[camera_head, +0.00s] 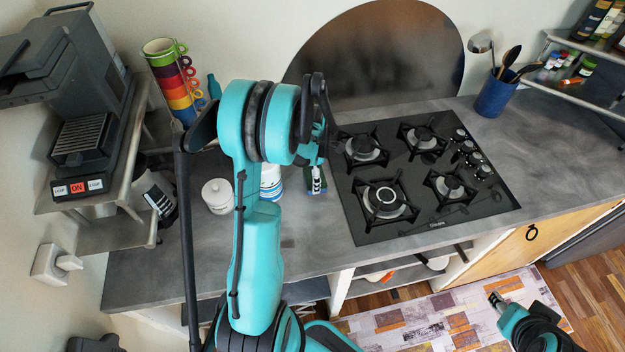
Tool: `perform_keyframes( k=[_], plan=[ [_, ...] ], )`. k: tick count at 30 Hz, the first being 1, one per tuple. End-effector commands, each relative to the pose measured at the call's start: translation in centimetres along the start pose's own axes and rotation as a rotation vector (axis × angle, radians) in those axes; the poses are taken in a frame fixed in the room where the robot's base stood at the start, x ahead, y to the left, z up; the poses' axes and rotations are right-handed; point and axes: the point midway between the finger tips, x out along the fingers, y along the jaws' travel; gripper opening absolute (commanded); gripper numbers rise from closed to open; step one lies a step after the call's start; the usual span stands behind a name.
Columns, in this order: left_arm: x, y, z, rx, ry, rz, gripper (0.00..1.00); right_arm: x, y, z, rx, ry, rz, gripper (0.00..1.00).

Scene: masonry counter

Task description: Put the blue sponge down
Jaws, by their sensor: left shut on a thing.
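My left gripper (317,180) points down over the grey counter (290,240), just left of the hob. I cannot tell whether the sponge touches the counter. My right gripper (496,299) is low at the bottom right, above the patterned rug and away from the counter; its fingers are too small to read.
The black gas hob (420,180) lies right of the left gripper. A blue-and-white container (270,184) and a white lidded jar (217,195) stand to its left. The front counter is clear.

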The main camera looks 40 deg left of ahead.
Motion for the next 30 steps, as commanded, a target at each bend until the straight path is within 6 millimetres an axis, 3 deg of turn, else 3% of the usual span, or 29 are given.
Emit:
perform_keyframes(
  k=[3, 15, 16, 18, 30],
  plan=[
    [1.8, 0.0, 0.1, 0.000, 0.000, 0.000, 0.44, 0.4, 0.0, 0.3, 0.000, 0.000, 0.000, 0.40],
    [2.4, 0.0, 0.1, 0.000, 0.000, 0.000, 0.44, 0.8, 0.0, 0.6, 0.000, 0.000, 0.000, 0.40],
    [2.2, 0.0, 0.1, 0.000, 0.000, 0.000, 0.88, 0.7, 0.0, 0.5, 0.000, 0.000, 0.000, 0.40],
    [2.2, 0.0, 0.1, 0.000, 0.000, 0.000, 1.00, 0.6, 0.0, 0.5, 0.000, 0.000, 0.000, 0.40],
    [1.8, 0.0, 0.1, 0.000, 0.000, 0.000, 1.00, 0.3, 0.0, 0.2, 0.000, 0.000, 0.000, 0.40]
  ],
)
